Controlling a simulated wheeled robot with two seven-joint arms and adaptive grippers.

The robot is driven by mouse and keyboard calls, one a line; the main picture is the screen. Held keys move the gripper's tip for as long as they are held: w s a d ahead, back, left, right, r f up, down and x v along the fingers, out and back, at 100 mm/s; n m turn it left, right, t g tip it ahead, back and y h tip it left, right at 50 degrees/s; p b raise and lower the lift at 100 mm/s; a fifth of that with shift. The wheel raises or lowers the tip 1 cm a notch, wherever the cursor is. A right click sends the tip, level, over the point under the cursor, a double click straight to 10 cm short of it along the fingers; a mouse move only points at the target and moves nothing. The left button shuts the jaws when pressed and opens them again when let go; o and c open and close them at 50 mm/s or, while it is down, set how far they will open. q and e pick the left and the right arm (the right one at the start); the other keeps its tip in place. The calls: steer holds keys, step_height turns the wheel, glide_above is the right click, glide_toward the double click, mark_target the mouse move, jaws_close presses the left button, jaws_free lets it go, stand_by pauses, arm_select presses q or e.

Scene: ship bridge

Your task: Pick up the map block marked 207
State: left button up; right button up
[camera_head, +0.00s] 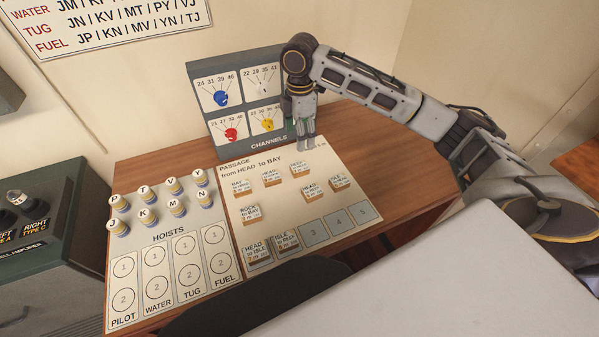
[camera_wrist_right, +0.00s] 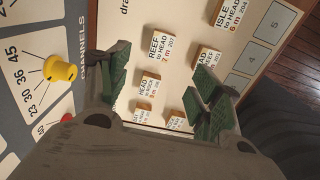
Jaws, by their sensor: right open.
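The map block marked 207, a small pale-topped wooden block reading "REEF to HEAD" (camera_wrist_right: 166,48), lies on the passage board near the upper middle of the wrist view. In the head view it is the block nearest the channels panel (camera_head: 299,170), its print too small to read. My right gripper (camera_head: 305,147) points down just behind this block and above it in the head view. In the wrist view the right gripper's green-padded fingers (camera_wrist_right: 163,82) are spread apart with nothing held, and block 207 lies slightly beyond their tips. My left gripper is not in view.
Neighbouring blocks lie close: HEAD (camera_head: 312,190), ISLE (camera_head: 339,183) and another HEAD (camera_head: 270,179). Two more fill slots along the board's front. The channels panel (camera_head: 235,100) stands upright behind the board. Hoist pegs (camera_head: 146,216) stand to the left.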

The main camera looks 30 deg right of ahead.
stand_by(0.4)
glide_above(300, 166)
steer(key=shift+w+f, duration=0.1)
steer(key=shift+f, duration=4.2)
steer(key=shift+a+f, duration=0.1)
steer(key=shift+f, duration=2.5)
steer(key=c, duration=1)
steer(key=shift+r, duration=0.1)
steer(key=shift+c, duration=0.2)
step_height(300, 166, up, 10)
